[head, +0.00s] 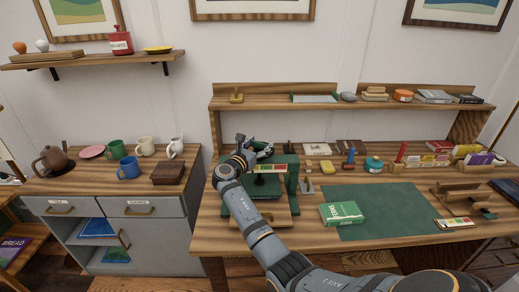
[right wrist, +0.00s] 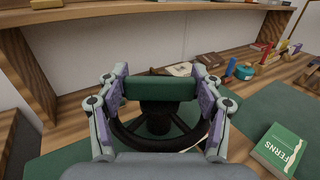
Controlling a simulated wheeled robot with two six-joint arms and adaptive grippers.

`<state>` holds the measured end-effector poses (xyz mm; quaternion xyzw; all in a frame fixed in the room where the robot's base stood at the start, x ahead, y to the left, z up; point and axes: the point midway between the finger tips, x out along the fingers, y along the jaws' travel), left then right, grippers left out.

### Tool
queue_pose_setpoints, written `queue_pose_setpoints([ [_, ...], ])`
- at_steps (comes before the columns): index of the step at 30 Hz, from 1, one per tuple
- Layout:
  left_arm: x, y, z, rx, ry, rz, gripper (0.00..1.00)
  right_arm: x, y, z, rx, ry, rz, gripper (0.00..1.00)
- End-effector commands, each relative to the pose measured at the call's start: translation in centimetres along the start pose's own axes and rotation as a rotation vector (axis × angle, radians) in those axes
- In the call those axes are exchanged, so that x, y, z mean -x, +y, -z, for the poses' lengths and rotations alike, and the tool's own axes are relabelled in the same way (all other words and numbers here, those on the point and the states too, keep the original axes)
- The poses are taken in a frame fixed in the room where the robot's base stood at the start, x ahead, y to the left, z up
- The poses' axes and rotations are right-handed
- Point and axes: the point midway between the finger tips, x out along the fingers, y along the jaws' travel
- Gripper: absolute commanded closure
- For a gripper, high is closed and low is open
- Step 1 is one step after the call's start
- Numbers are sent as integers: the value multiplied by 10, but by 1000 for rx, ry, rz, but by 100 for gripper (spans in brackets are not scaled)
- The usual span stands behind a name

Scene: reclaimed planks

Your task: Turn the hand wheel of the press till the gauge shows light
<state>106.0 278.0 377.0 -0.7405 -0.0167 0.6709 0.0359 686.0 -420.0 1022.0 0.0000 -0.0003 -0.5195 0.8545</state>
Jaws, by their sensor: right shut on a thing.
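The green press (head: 291,172) stands on the plank workbench, left of the green mat. Its dark hand wheel (right wrist: 160,140) shows in the right wrist view, below a green block (right wrist: 160,88). My left gripper is out of view.
A green FERNS book (head: 341,213) lies on the green mat (head: 390,205). A wooden stand (head: 465,198) and a coloured card (head: 455,222) are at right. A low shelf (head: 350,104) runs behind the press. A cabinet with mugs (head: 128,168) stands at left.

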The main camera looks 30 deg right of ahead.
Motion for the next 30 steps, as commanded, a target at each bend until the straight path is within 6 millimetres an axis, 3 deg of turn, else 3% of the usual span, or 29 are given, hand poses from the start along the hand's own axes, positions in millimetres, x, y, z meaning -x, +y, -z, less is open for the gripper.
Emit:
queue_pose_setpoints([
  [19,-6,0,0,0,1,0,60,0,0,1,1,2,55,65],
  [20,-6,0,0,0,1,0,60,0,0,1,1,2,55,31],
  [21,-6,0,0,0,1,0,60,0,0,1,1,2,55,25],
  [25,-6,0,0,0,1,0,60,0,0,1,1,2,55,9],
  [30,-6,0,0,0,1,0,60,0,0,0,1,1,55,9],
])
